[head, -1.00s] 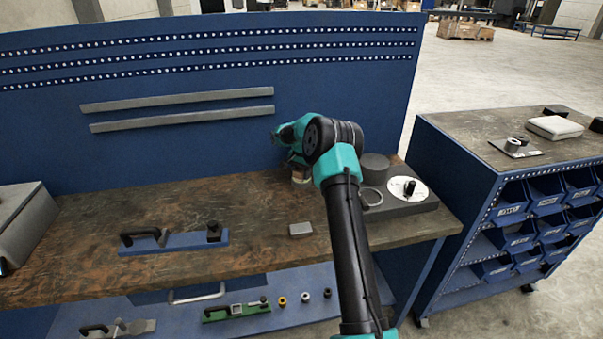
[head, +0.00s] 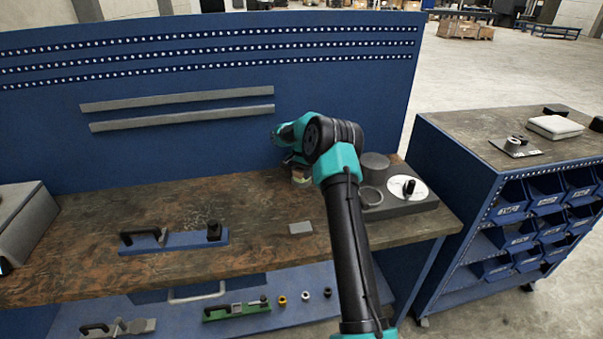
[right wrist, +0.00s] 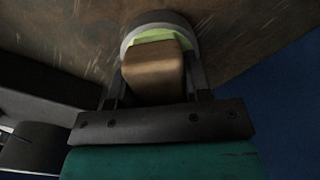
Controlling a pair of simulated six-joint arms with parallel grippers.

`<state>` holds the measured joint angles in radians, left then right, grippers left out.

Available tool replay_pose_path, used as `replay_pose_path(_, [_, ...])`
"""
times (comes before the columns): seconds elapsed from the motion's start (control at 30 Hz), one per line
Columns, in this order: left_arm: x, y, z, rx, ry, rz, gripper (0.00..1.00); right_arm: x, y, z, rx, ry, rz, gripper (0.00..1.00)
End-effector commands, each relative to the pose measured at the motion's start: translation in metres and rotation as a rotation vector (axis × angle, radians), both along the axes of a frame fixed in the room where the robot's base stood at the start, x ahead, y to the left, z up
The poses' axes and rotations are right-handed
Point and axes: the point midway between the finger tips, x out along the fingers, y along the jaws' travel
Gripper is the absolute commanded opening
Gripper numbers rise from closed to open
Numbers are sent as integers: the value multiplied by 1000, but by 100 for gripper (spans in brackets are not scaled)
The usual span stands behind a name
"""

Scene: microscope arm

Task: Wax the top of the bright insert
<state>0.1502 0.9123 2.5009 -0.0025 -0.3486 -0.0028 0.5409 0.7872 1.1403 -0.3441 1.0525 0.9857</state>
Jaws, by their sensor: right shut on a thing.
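My right gripper (right wrist: 155,85) is shut on a brown block (right wrist: 153,72) in the right wrist view. Beyond the block's far end is a yellow-green surface (right wrist: 152,37) inside a pale round rim (right wrist: 130,36). I cannot tell whether the block touches it. In the head view my arm mostly covers the gripper, low over the bench near the back panel; a small pale item (head: 301,180) shows under it. A plain light grey block (head: 300,228) lies on the bench in front. I cannot tell for sure which piece is the bright insert. My left gripper is not in view.
A dark base (head: 400,207) with a white disc (head: 408,188), a ring (head: 370,196) and a dark cylinder (head: 375,166) stands right of the gripper. A blue fixture (head: 175,242) sits at the bench's front left. A blue panel (head: 190,150) closes the back.

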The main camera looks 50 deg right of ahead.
Motion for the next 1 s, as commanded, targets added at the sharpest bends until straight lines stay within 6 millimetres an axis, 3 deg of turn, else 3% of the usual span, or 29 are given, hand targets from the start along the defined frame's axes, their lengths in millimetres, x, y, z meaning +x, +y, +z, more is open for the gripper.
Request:
replay_pose_path(0.47, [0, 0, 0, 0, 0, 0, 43, -1, 1, -2, 2, 4, 0, 25])
replay_pose_path(1.0, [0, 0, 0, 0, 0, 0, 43, 0, 1, 32, 1, 0, 0, 25])
